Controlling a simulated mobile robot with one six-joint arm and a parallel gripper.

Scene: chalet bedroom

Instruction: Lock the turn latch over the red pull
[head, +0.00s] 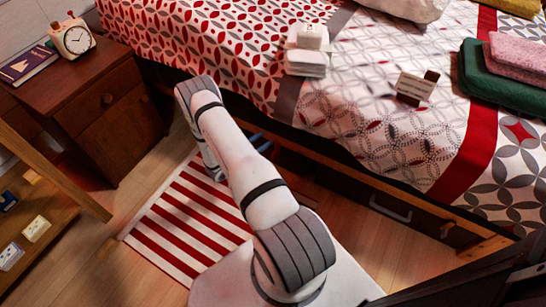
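No red pull can be made out in the head view. A drawer under the bed (345,187) has a grey bar handle (390,209). To its right, a small brown piece (447,229) sits at the drawer front's edge; it may be a turn latch, but its position is too small to read. My arm reaches from the bottom middle up toward the bed, then bends down over the striped rug. My gripper's fingers are hidden behind my arm.
A bedside cabinet (125,128) with a clock (73,38) and book (28,64) stands at upper left. A low wooden shelf (60,212) with small boxes is at left. A red-striped rug (185,225) covers the floor. Folded textiles (500,82) lie on the bed.

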